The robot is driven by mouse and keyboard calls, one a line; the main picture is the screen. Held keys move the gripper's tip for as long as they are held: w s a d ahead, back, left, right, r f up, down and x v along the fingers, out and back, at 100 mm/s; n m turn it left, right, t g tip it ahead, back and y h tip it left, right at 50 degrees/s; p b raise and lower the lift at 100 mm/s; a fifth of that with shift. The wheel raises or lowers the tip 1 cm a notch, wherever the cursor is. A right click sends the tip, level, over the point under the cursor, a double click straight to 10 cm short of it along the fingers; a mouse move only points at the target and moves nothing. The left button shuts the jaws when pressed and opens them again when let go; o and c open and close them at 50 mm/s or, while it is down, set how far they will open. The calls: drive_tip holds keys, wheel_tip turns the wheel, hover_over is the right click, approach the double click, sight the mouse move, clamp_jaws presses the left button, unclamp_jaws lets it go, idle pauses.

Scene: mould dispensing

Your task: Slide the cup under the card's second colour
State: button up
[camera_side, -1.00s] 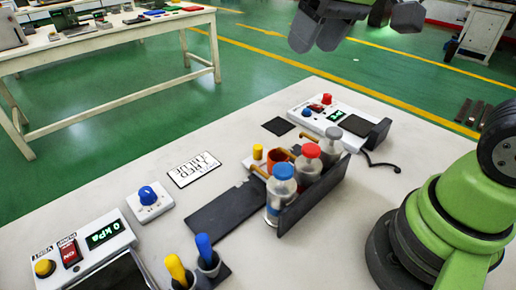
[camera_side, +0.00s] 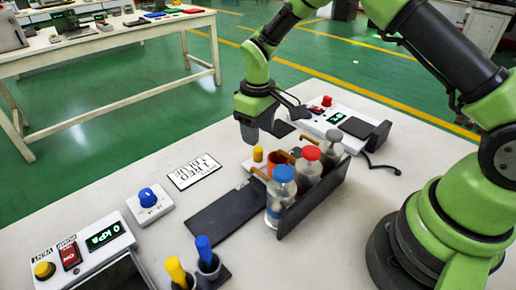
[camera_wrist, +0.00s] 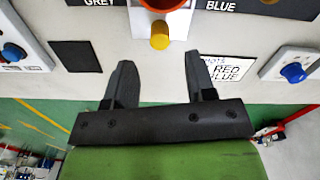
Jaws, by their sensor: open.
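An orange-red cup (camera_side: 278,157) stands on the dark track in front of the bottles, with a yellow knob (camera_side: 257,154) on its near side. In the wrist view the cup (camera_wrist: 163,4) is cut by the top edge, between the GREY label (camera_wrist: 99,3) and the BLUE label (camera_wrist: 221,5). The white card (camera_side: 194,170) lists RED, then BLUE. My gripper (camera_wrist: 160,62) is open and empty. Its fingers lie either side of the knob's line, with the knob (camera_wrist: 160,37) just beyond the tips. Blue-capped (camera_side: 282,182), red-capped (camera_side: 311,160) and grey-capped (camera_side: 333,145) bottles stand in a row.
A dark rack wall (camera_side: 313,198) runs behind the bottles. A blue-knobbed box (camera_side: 149,201) and a kPa panel (camera_side: 88,250) stand at the left. A holder with blue and yellow droppers (camera_side: 206,262) is at the front. A red-knobbed instrument (camera_side: 327,115) is at the back.

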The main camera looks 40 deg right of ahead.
sight(257, 149)
wheel_tip(257, 149, down, 6)
drive_tip(key=shift+r, duration=0.1)
clamp_jaws()
drive_tip(key=shift+a, duration=0.1)
